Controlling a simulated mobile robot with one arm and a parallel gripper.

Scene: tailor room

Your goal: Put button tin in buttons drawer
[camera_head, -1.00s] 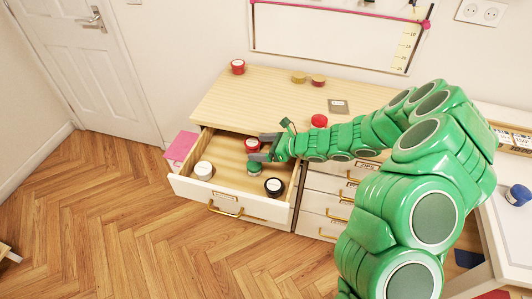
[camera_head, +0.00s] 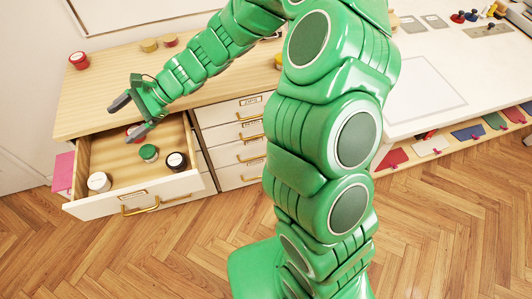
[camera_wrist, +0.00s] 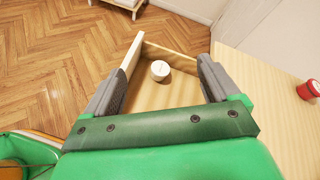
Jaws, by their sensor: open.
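The open drawer (camera_head: 100,207) pulls out from the left of the wooden dresser; its front label is too small to read. I cannot tell which is the button tin. My gripper (camera_head: 127,119) is open and empty, above the drawer's back part. In the wrist view the white tin (camera_wrist: 160,71) shows between the spread fingers, some way beyond them.
Closed drawers (camera_head: 235,133) lie to the right. A pink sheet (camera_head: 63,172) is beside the drawer. A white table (camera_head: 440,60) stands right.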

